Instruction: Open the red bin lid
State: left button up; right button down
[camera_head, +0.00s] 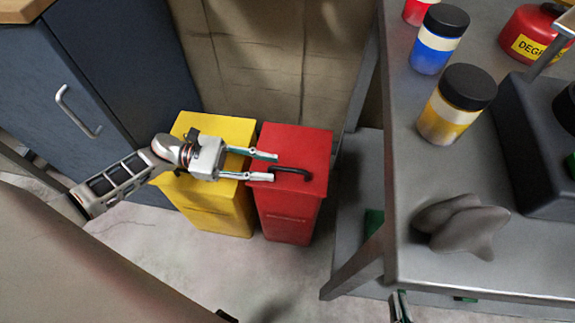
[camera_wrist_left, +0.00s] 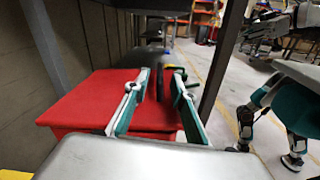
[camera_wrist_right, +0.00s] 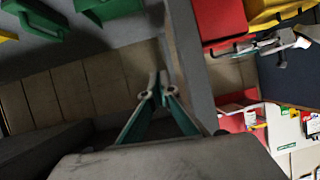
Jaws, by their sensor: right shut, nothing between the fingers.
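The red bin (camera_head: 292,215) stands on the floor with its lid (camera_head: 300,142) closed. A black bar handle (camera_head: 291,171) is on the lid's front part. My left gripper (camera_head: 267,166) is open above the lid's left side, its fingertips pointing right toward the handle, one on the far side and one on the near side. In the left wrist view the open fingers (camera_wrist_left: 160,80) are over the red lid (camera_wrist_left: 85,102); whether they touch the handle I cannot tell. My right gripper (camera_wrist_right: 158,82) is shut and empty; only a bit shows at the head view's bottom edge.
A yellow bin (camera_head: 222,205) stands directly left of the red bin. A blue cabinet (camera_head: 95,75) is further left, and a wall (camera_head: 262,60) is behind. A grey metal table (camera_head: 415,255) with paint jars (camera_head: 438,40) and a dark grey object (camera_head: 462,225) stands to the right.

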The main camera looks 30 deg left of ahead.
pick_arm(q)
jog(key=shift+x, duration=2.7)
grip_shut()
